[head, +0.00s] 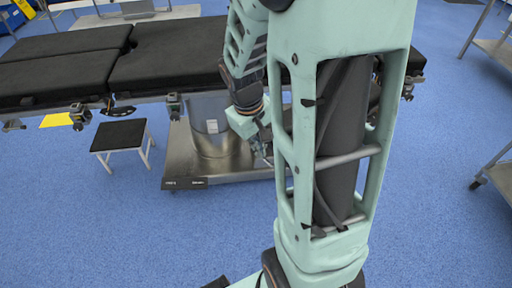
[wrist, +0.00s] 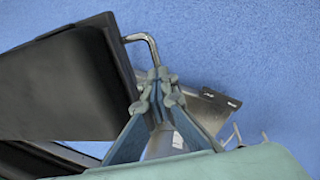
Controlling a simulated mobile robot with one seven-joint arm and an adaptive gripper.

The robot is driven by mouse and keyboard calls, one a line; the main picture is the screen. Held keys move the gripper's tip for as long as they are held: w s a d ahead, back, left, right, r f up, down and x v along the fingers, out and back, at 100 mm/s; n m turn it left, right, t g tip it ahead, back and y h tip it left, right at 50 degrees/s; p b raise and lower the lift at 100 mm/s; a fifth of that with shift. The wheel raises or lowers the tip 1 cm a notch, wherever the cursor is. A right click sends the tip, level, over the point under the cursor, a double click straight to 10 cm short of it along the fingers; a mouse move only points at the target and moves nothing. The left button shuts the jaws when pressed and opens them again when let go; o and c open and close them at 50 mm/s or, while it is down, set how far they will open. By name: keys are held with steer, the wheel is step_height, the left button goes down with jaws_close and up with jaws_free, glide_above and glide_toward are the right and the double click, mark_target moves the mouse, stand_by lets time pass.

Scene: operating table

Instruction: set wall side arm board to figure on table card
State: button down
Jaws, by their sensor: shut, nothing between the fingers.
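The operating table (head: 60,46) stands at the left with black pads and side-rail clamps. My gripper (head: 265,152) is low beside the table's near side, in front of its metal column (head: 210,125); my own arm hides much of that area. In the wrist view my gripper (wrist: 160,82) has its fingertips together and empty. A bent metal rod (wrist: 147,42) comes from a black padded board (wrist: 60,85) and ends close by the fingertips; I cannot tell whether they touch. I cannot tell whether this board is the arm board. No figure is readable on any card.
A black-topped stool (head: 120,134) stands left of the table's steel base (head: 230,168). A yellow sheet or panel (head: 57,120) shows below the left rail. Metal carts (head: 497,160) stand at the right. Blue floor (head: 90,230) in front is clear.

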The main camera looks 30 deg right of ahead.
steer(key=c, duration=2.7)
jaws_free()
steer(key=shift+s+f, duration=0.15)
steer(key=shift+f, duration=0.05)
steer(key=o, duration=0.5)
steer(key=shift+o, duration=0.5)
steer(key=shift+r, duration=0.1)
step_height(320, 180, up, 12)
steer(key=a, duration=0.2)
